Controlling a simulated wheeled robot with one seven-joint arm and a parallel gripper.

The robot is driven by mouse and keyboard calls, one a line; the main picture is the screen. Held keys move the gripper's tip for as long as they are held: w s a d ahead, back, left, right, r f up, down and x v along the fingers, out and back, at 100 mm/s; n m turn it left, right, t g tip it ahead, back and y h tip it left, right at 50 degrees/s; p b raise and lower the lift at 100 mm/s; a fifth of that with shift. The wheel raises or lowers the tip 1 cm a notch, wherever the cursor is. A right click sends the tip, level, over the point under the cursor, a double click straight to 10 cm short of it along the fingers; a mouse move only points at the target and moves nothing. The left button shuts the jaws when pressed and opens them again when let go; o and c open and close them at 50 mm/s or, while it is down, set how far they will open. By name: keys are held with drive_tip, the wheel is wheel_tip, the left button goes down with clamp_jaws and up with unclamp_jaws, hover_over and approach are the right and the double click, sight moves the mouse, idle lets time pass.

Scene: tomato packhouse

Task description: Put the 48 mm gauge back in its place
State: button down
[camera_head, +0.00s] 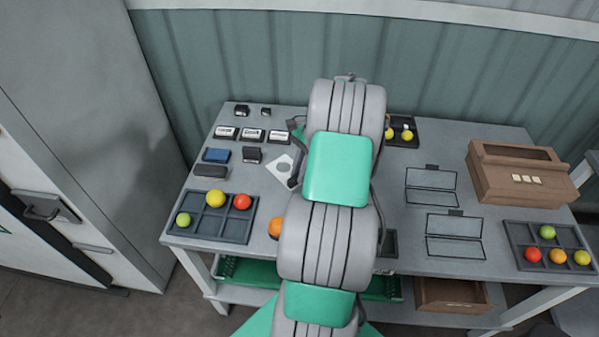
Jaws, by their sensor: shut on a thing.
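A white plate with a round hole (279,163), which looks like the gauge, shows just left of my arm, over the left-middle of the grey table (330,115). Its size marking cannot be read. My gripper (294,179) is mostly hidden behind my arm; a dark part of it shows at the plate's right edge, and it is shut on the plate. Whether the plate touches the table cannot be told. The gauge's own place cannot be made out, and my arm covers the middle of the table.
A dark tray (209,217) with several tomatoes is at front left, another (549,249) at front right. White-labelled blocks (252,136) and a blue block (216,155) stand at left. A wooden box (521,173) and two thin black frames (431,187) are at right. An orange tomato (275,227) is beside my arm.

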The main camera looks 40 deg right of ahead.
wheel_tip(320, 180, down, 3)
drive_tip(key=b, duration=0.2)
drive_tip(key=shift+b, duration=0.4)
drive_tip(key=shift+f, duration=1.45)
drive_tip(key=shift+f, duration=0.4)
drive_tip(key=c, duration=1.3)
unclamp_jaws()
drive_tip(key=shift+c, duration=0.2)
drive_tip(key=shift+c, duration=1.2)
